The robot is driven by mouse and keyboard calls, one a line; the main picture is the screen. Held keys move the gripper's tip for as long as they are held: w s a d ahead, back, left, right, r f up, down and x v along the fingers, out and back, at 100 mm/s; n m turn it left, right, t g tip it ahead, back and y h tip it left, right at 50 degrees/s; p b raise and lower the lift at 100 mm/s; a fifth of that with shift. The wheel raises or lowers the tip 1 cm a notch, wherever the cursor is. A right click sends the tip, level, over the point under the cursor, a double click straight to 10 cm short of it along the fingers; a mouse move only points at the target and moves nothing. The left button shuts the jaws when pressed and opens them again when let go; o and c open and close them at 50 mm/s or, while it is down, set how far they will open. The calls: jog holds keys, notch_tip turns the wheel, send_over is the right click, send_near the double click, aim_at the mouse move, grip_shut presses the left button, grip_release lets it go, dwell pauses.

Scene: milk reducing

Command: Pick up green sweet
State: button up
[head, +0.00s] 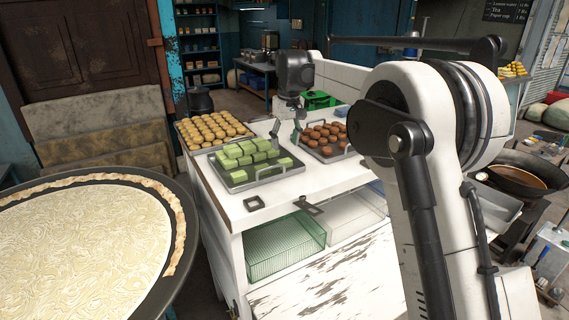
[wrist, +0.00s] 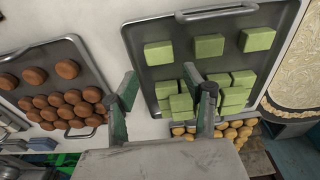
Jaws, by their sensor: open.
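Several green sweets (head: 250,153) lie as square blocks on a dark metal tray (head: 238,185) on the white counter. In the wrist view, three green sweets (wrist: 208,47) stand apart in a row near the tray's handle, and the others sit close together in a block. My gripper (wrist: 162,95) is open and empty, its fingers spread above the counter. One finger overlaps the green sweets in the picture; the other is over the gap beside the brown sweets' tray. In the head view my gripper (head: 289,128) hangs above the counter between the two trays.
A second tray (wrist: 20,68) holds round brown sweets (head: 322,135). Round yellow sweets (head: 213,128) fill another tray at the back left of the counter. A large pan (head: 185,215) stands at left. The counter's front strip (head: 228,205) is mostly bare.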

aim_at(285, 160)
jog(key=shift+w+a+f+p, duration=0.15)
jog(key=shift+f+p, duration=0.15)
jog(key=shift+f, duration=1.4)
jog(key=shift+w+f+p, duration=0.1)
jog(key=shift+f+p, duration=0.15)
jog(key=shift+f, duration=1.45)
jog(key=c, duration=0.8)
